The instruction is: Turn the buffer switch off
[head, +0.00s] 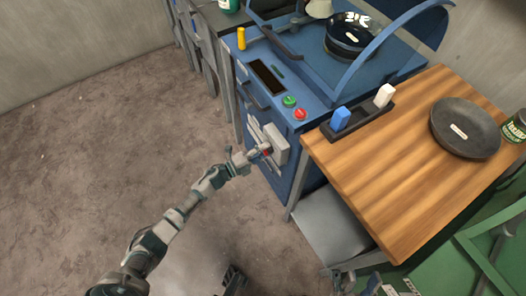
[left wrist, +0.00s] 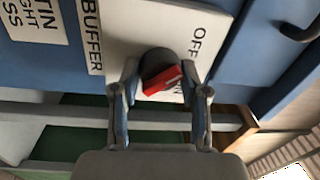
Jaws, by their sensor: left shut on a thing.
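The buffer switch (left wrist: 162,80) is a red handle on a dark round knob, on a white plate marked BUFFER, OFF and ON in the left wrist view. Its handle is tilted, with a white mark on its right end, nearer ON than OFF. My left gripper (left wrist: 160,88) is shut on the switch, one finger on each side. In the head view my left gripper (head: 259,153) is at the panel on the blue machine's front (head: 272,135). My right gripper (head: 362,284) is at the bottom edge, partly cut off; its jaw state is unclear.
Green (head: 289,101) and red (head: 300,114) buttons are above the panel. A wooden table (head: 400,190) at right holds a dark bowl (head: 465,128) and a tray with blue (head: 340,119) and white (head: 384,95) blocks. A grey seat (head: 332,225) is below. The floor at left is clear.

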